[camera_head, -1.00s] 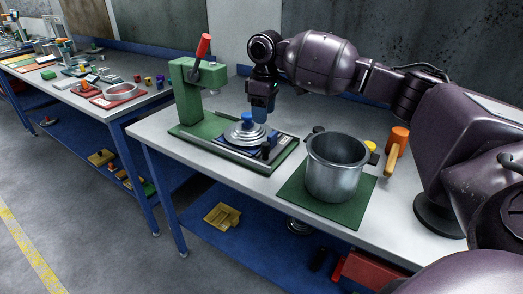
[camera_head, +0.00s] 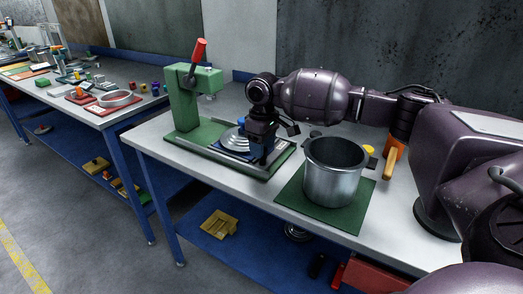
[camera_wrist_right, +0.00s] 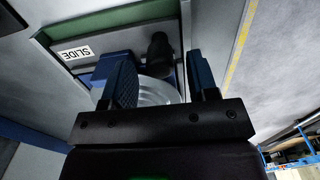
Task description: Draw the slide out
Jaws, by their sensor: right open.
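The slide (camera_head: 229,146) is a blue plate in the grey bed of the green press (camera_head: 187,108). A silver lid-like disc (camera_head: 232,138) with a blue knob (camera_head: 241,122) sits on it. In the right wrist view, the white SLIDE label (camera_wrist_right: 74,53) is on the grey bed, and the slide's dark upright handle (camera_wrist_right: 159,48) stands between the finger lines, near the tips. I cannot tell if they touch it. My right gripper (camera_head: 261,156) is open over the slide's near right end and hides the handle in the head view. My left gripper is not in view.
A steel pot (camera_head: 332,178) stands on a green mat (camera_head: 291,201) right of the press. The press's red lever (camera_head: 198,50) stands up. The table's front left is clear.

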